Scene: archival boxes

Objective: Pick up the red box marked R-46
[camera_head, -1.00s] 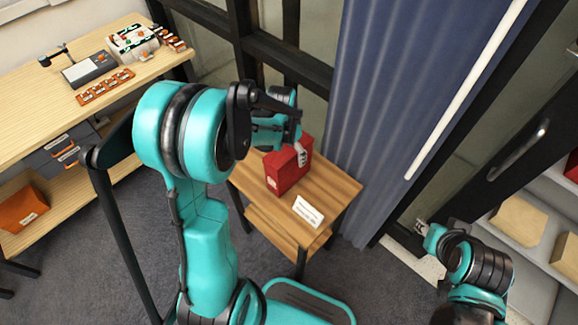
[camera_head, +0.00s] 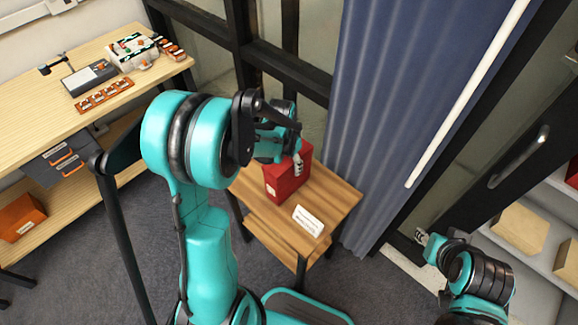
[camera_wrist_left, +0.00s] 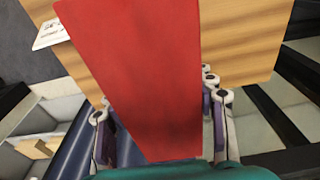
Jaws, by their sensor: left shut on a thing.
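The red box (camera_head: 285,184) stands on the small wooden table (camera_head: 335,205) in front of the blue curtain. My left gripper (camera_head: 298,163) is at the top of the box and shut on it. In the left wrist view, the red box (camera_wrist_left: 140,65) fills the middle, with the fingers of my left gripper (camera_wrist_left: 163,125) on either side of it. I cannot read a marking on the box. It appears to rest on the table, though its base is partly hard to judge. My right gripper (camera_head: 422,238) is at the lower right, away from the box; its opening is too small to tell.
A white sign card (camera_head: 308,220) lies at the table's front edge. A wooden workbench (camera_head: 30,115) with several items stands at left, with an orange box (camera_head: 20,218) on its lower shelf. The blue curtain (camera_head: 400,100) hangs close behind the table. Shelves with boxes (camera_head: 520,230) are at right.

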